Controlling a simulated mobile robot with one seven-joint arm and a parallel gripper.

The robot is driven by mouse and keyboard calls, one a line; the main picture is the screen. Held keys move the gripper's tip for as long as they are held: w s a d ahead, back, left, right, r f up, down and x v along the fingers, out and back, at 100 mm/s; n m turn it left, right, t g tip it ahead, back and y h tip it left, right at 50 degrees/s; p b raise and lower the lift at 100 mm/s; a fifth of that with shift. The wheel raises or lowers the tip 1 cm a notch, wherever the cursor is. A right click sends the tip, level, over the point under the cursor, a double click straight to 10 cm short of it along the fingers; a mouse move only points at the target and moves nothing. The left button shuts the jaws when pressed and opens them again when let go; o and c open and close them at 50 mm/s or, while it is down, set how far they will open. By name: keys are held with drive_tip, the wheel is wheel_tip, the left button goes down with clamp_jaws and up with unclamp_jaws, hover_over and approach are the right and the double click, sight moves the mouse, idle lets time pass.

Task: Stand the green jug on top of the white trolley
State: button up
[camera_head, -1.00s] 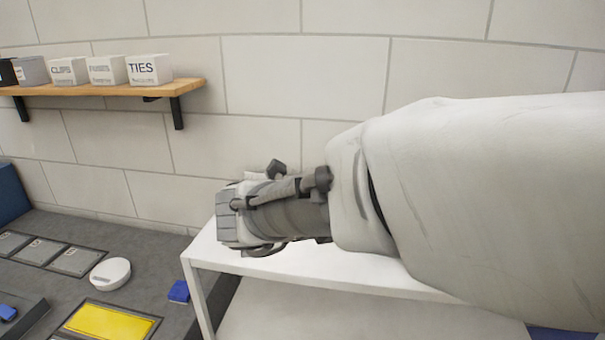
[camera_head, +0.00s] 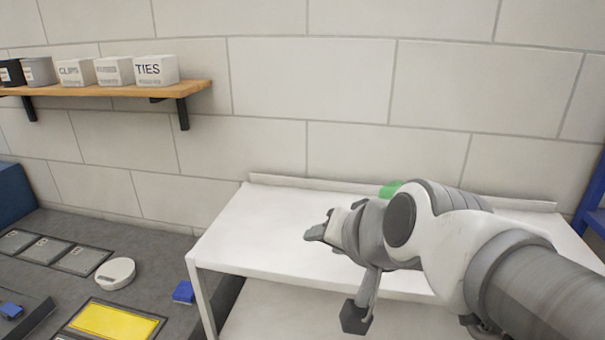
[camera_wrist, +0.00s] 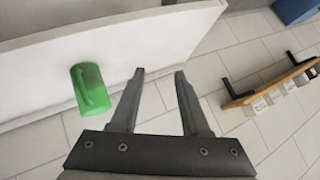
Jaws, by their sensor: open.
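The green jug (camera_wrist: 90,88) is on the bare top of the white trolley (camera_wrist: 45,65), near its back edge, in the wrist view. It appears upright, with its handle facing the camera. In the head view only a small green part of the jug (camera_head: 390,188) shows behind my arm; the rest is hidden. The trolley top (camera_head: 265,225) shows below the wall there. My gripper (camera_wrist: 158,76) is open, with nothing between its fingers, and the jug is off to one side of them. In the head view my gripper (camera_head: 316,236) is over the trolley top, left of the jug.
A wooden shelf (camera_head: 120,90) with several labelled boxes is on the wall at left. A dark bench with a yellow tray (camera_head: 115,322), a white round item (camera_head: 116,273) and a blue block (camera_head: 183,291) is left of the trolley. A blue frame (camera_head: 592,200) stands at right.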

drive_tip(key=s+d+f+n+g+h, duration=0.3)
drive_tip(key=s+d+f+n+g, duration=0.1)
drive_tip(key=s+d, duration=0.3)
drive_tip(key=shift+s+d+f, duration=0.2)
drive_tip(key=shift+s+f, duration=0.5)
drive_tip(key=shift+s, duration=0.45)
